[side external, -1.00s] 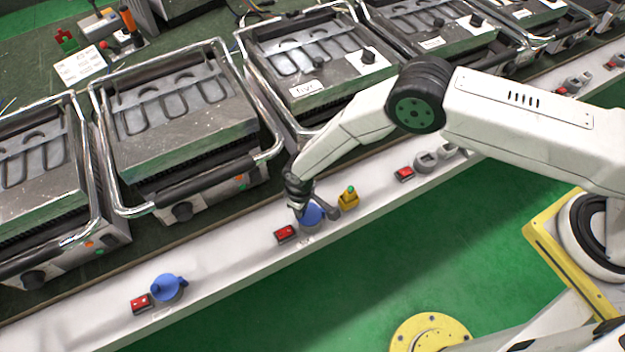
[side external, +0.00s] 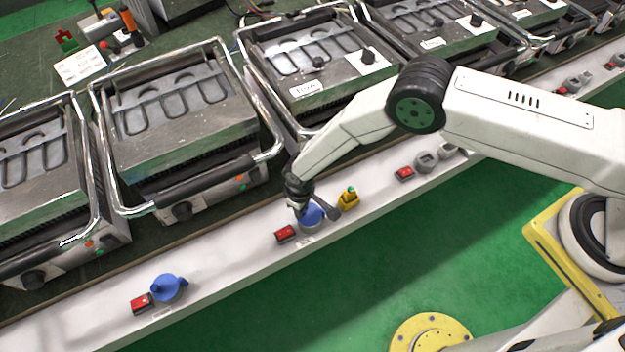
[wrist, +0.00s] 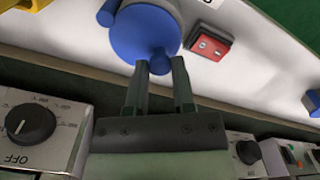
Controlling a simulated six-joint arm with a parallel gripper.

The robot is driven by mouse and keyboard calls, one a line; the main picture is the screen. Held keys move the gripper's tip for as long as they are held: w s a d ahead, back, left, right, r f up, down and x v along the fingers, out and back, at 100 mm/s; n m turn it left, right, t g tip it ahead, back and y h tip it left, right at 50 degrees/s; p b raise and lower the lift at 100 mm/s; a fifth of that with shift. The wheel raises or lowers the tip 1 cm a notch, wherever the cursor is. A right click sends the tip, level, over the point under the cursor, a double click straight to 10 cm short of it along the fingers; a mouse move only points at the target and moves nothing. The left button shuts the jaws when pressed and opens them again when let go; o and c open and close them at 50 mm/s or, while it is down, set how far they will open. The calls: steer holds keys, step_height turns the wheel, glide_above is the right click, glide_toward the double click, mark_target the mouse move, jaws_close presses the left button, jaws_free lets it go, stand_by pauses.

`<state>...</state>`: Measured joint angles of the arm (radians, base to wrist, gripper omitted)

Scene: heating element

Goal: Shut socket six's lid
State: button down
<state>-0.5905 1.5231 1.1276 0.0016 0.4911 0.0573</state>
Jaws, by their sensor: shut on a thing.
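The blue lid (side external: 313,215) of the socket under my gripper sits on the white rail, just right of a red switch. A small label is below it, too blurred to read surely. In the wrist view the lid (wrist: 143,30) is a round blue disc with a knob at its near edge. My gripper (side external: 300,208) points down at it from above. In the wrist view my gripper (wrist: 158,72) has its two fingers either side of the blue knob, shut on it. I cannot tell whether the lid lies fully flat, as the fingers and wrist partly hide it in the side view.
Another blue-lidded socket (side external: 168,288) is at the rail's left. A red switch (side external: 285,233) is beside the held lid, and a yellow fitting (side external: 348,198) stands close on its right. Grills with metal handles (side external: 180,120) line the back.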

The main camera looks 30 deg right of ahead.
mark_target(304, 219)
stand_by(0.3)
steer(key=shift+s+a+n, duration=0.1)
steer(key=shift+s+n, duration=0.3)
steer(key=shift+n, duration=0.35)
steer(key=shift+s+n, duration=0.35)
steer(key=shift+n, duration=0.4)
steer(key=shift+c, duration=2.3)
jaws_free()
steer(key=shift+r, duration=0.15)
step_height(304, 219, up, 8)
steer(key=shift+f, duration=0.25)
